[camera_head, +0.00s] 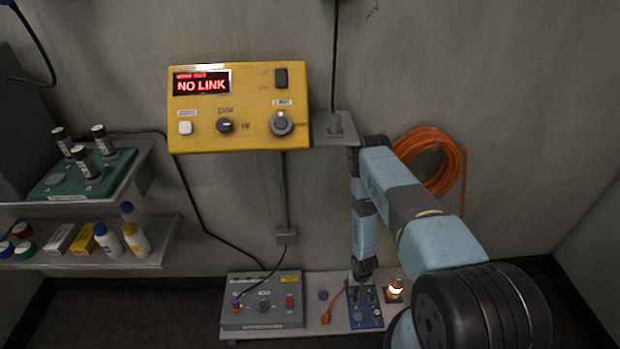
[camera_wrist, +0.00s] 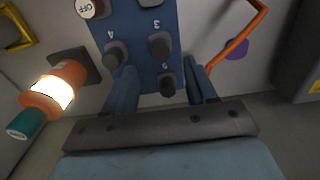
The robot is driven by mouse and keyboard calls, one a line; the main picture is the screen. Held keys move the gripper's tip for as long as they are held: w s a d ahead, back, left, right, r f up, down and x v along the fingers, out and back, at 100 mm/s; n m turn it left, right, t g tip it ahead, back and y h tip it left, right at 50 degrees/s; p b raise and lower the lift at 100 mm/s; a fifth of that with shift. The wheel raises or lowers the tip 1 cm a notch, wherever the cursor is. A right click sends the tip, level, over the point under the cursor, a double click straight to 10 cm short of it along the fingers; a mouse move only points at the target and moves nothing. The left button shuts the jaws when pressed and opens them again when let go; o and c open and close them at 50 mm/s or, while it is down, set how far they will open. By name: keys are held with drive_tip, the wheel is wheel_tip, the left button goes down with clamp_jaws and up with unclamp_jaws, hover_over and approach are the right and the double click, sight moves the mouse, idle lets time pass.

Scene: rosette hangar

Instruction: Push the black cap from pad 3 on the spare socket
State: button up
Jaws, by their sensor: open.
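A blue board (camera_head: 355,322) on the low shelf carries several black caps; labels 3 and 4 are legible in the wrist view. One black cap (camera_wrist: 161,46) is beside label 3, and another (camera_wrist: 115,54) beside label 4. A third black cap (camera_wrist: 167,84) is nearest my gripper. My gripper (camera_wrist: 164,88) is open and empty, its fingers on either side of that third cap; I cannot tell whether they touch the board. In the head view my gripper (camera_head: 362,270) is above the board's back end. I cannot identify the spare socket for certain.
An orange-and-white glowing lamp (camera_head: 395,289) stands close right of the board. An orange tool (camera_head: 328,316) and a purple piece (camera_head: 323,295) lie left of it. A grey box (camera_head: 250,318) with a cable is farther left. A yellow panel (camera_head: 240,140) reads NO LINK.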

sight(356, 296)
drive_tip(key=shift+f, duration=3.6)
drive_tip(key=shift+c, duration=0.4)
clamp_jaws()
drive_tip(key=shift+r, duration=0.1)
drive_tip(key=shift+r, duration=2.85)
drive_tip(key=shift+a, duration=0.15)
